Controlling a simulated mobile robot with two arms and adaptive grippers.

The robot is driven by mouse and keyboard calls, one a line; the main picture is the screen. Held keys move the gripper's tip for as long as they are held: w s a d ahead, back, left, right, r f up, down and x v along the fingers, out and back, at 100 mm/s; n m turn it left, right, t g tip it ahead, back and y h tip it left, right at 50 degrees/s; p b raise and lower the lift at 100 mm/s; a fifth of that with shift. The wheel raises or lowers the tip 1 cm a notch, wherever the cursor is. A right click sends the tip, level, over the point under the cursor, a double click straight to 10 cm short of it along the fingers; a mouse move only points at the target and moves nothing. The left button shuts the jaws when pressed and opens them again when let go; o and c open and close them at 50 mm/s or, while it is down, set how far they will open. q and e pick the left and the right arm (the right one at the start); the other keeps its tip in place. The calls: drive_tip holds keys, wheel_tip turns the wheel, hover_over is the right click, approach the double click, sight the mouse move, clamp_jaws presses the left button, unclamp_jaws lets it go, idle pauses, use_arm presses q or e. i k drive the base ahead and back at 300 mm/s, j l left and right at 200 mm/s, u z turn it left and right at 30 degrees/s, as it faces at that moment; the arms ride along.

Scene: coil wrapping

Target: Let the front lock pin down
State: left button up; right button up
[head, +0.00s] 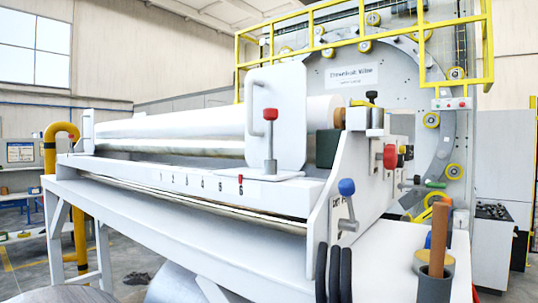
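A pin with a red knob (270,140) and a grey shaft stands upright at the front of a white carriage (262,174), before its tall upright plate (290,95). The shaft shows above a wider grey collar at the foot. I cannot tell how deep the pin sits. The picture does not label it as the front lock pin. A black-topped knob (372,97) stands further right, on the end block. Neither of my grippers is in view.
The carriage sits on a long white bench (120,175) with a numbered scale and a red mark near 6. A blue-knobbed lever (346,188), a red knob (390,156) and black upright bars (333,272) are at right. A brown rod stands in a grey cup (435,288).

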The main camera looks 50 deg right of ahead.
sight(270, 114)
drive_tip(key=i+l+z, duration=0.1)
drive_tip(key=z, duration=1.4)
